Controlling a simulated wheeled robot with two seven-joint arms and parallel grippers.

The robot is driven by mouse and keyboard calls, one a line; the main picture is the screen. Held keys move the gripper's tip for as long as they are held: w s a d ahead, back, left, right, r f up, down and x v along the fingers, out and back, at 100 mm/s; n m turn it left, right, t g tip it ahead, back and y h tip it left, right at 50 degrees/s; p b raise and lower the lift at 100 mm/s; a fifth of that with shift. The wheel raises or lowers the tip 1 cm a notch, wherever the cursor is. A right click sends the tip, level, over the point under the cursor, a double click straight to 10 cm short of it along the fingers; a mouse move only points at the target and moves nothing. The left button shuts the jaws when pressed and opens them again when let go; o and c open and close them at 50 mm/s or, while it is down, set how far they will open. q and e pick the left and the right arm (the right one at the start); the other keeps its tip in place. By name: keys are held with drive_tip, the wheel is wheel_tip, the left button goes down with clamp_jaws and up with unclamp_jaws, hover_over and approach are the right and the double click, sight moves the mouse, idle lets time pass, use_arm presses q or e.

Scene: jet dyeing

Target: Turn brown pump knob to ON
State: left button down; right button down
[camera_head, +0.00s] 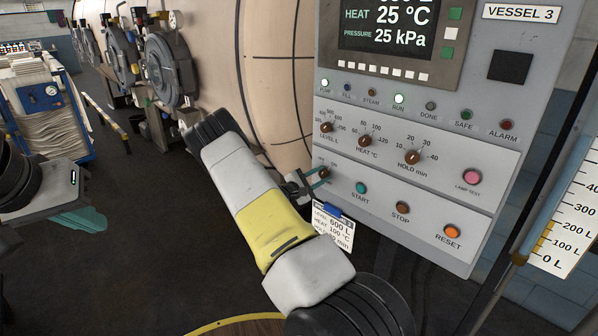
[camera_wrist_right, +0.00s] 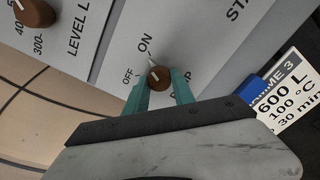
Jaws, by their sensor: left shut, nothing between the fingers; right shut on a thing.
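The small brown pump knob (camera_wrist_right: 158,77) sits on the grey control panel, with OFF and ON labels beside it in the right wrist view. My right gripper (camera_wrist_right: 163,91) has its teal fingers closed on either side of this knob. A pale mark on the knob seems to face roughly towards ON, but it is small. In the head view my right gripper (camera_head: 319,178) reaches the panel's lower left, and its fingers partly hide the knob. My left gripper (camera_head: 88,219) is shut and empty at the far left, away from the panel.
The panel (camera_head: 440,225) also carries level, heat and hold knobs (camera_head: 412,157) and START (camera_head: 361,188), STOP and RESET buttons. The PUMP lamp (camera_head: 325,83) and RUN lamp (camera_head: 399,99) are lit. A recipe card (camera_head: 334,226) with a blue clip hangs just below the gripper.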

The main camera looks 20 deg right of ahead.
drive_tip(key=shift+m, duration=0.9)
drive_tip(key=c, duration=1.1)
unclamp_jaws()
drive_tip(key=shift+o, duration=0.2)
drive_tip(key=v, duration=0.8)
